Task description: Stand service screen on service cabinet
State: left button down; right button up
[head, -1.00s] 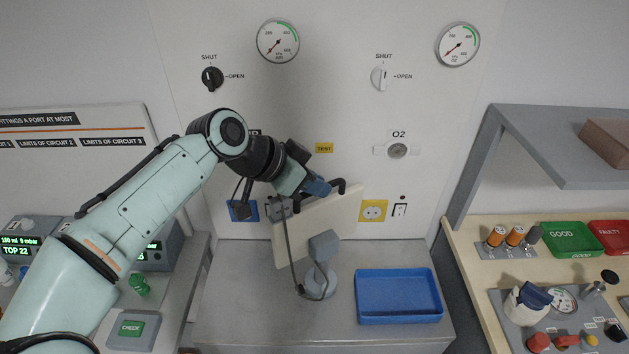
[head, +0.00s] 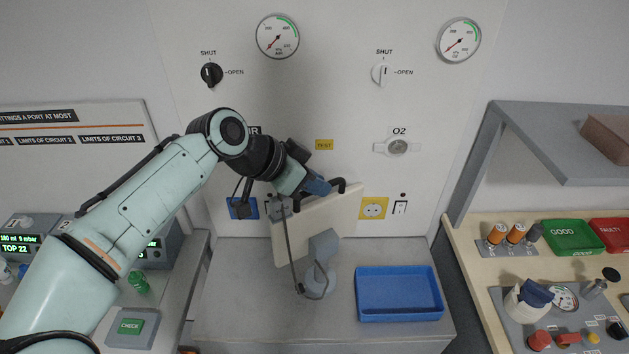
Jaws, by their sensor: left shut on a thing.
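The service screen (head: 332,217) is a cream panel with a grey block and a round grey foot on its back. It is tilted and shows its back in the head view. My left gripper (head: 328,187) is shut on its upper edge. The service cabinet (head: 232,306) is the grey top against the wall, below the screen. The screen's round foot (head: 319,283) is over the cabinet top; I cannot tell if it touches. A dark cable hangs beside the screen. My right gripper is not in view.
A blue tray (head: 399,317) stands on the cabinet, right of the screen. The cabinet's front left is clear. Wall sockets (head: 373,208) sit behind. A wooden bench (head: 470,250) with a green GOOD tray (head: 573,237) is at right, under a grey shelf (head: 560,150).

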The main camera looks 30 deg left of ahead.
pick_arm(q)
jog(key=c, duration=1.1)
grip_release()
jog(key=shift+r, duration=0.25)
jog(key=shift+o, duration=0.2)
jog(key=shift+f, duration=0.4)
jog(key=s+a+r+p, duration=0.2)
jog(key=s+r+p, duration=0.1)
jog(key=r, duration=0.5)
jog(key=s+a+r+p, duration=0.2)
jog(key=s+r, duration=0.3)
jog(key=r, duration=0.3)
jog(key=shift+a+p, duration=0.35)
jog(key=shift+p, duration=0.05)
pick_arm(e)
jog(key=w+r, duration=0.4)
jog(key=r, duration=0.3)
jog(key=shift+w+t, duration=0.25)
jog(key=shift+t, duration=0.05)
pick_arm(q)
jog(key=shift+s, duration=0.3)
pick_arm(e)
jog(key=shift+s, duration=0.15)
pick_arm(q)
jog(key=shift+w, duration=0.1)
